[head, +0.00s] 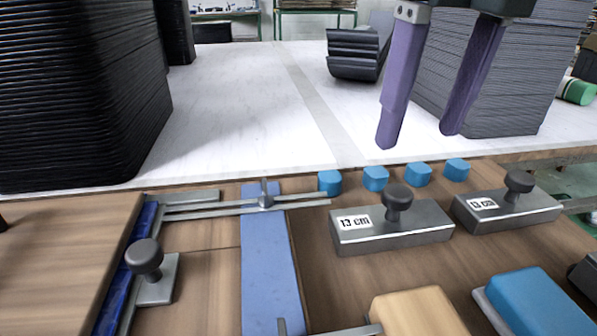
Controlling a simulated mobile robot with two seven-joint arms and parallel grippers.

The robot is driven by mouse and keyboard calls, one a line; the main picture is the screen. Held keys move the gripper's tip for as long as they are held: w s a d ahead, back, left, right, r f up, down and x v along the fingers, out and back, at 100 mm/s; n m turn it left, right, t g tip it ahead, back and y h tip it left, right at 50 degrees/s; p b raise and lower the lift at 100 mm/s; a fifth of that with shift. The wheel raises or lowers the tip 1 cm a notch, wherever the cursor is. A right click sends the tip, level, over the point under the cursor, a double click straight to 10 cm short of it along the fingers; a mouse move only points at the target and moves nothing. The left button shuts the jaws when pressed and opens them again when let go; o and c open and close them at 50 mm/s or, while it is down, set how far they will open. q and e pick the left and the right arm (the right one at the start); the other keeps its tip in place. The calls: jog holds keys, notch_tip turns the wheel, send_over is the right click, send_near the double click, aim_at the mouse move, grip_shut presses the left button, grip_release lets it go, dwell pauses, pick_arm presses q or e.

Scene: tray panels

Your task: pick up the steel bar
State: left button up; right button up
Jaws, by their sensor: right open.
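Two grey steel bars with dark round knobs and "13 cm" labels lie on the wooden surface. One steel bar (425,240) is right of the middle, and the other steel bar (530,208) is farther right. My right gripper (419,139) comes down from the top with two purple fingers. It is open, with nothing between its fingers. Its fingertips show above the knobs in the picture, apart from both bars. My left gripper is not in view.
Several small blue blocks (376,178) stand in a row behind the bars. A blue strip (268,265) and a knobbed metal plate (155,280) lie left. Tan (415,312) and blue (540,303) blocks are in front. Dark stacks (75,95) flank the clear white table (240,110).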

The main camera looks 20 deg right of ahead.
aim_at(398, 190)
jog(key=f, duration=0.2)
jog(key=f+b, duration=0.1)
jog(key=f, duration=0.2)
jog(key=w+f, duration=0.1)
jog(key=f, duration=0.1)
jog(key=shift+f, duration=0.35)
grip_shut()
dwell(1.0)
